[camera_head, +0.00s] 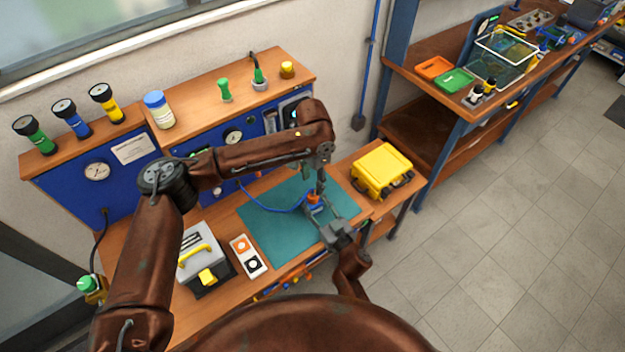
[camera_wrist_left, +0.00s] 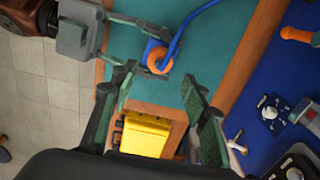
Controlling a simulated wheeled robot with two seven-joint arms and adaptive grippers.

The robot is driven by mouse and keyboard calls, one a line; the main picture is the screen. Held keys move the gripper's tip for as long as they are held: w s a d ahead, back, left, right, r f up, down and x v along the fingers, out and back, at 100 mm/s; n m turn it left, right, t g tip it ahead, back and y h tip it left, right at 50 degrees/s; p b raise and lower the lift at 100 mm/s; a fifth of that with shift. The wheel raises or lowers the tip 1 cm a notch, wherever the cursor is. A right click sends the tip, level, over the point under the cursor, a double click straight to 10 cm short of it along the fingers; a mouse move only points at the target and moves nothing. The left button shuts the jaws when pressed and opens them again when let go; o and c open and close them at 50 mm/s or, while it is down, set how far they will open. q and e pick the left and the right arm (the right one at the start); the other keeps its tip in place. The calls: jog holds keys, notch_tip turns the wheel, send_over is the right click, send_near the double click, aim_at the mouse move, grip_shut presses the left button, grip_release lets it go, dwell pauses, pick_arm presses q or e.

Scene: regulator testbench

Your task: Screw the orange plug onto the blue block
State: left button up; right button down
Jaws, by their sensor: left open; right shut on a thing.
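The blue block (camera_wrist_left: 152,46) is between the fingers of my right gripper (camera_wrist_left: 130,42) above the teal mat. The orange plug (camera_wrist_left: 158,61) shows as a ring against the block's face, with a blue hose passing beside it; I cannot tell how far it is screwed on. It also shows in the head view (camera_head: 314,197). My right gripper (camera_head: 322,215) is shut on the block. My left gripper (camera_wrist_left: 160,76) is open and empty, its fingertips pointing at the plug but apart from it. In the head view the left gripper (camera_head: 319,185) is small and partly hidden.
A teal mat (camera_head: 268,232) covers the middle of the bench. A yellow case (camera_head: 382,170) stands at its right. A grey toolbox (camera_head: 203,262) and a white panel with two round fittings (camera_head: 247,255) are at the left. A blue gauge panel (camera_head: 205,145) rises behind.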

aim_at(313, 194)
pick_arm(q)
jog(key=shift+f, duration=0.1)
jog(key=shift+f, duration=3.95)
grip_shut()
jog(key=m, duration=0.2)
jog(key=shift+m, duration=0.4)
jog(key=m, duration=0.4)
jog(key=shift+o, duration=0.4)
grip_release()
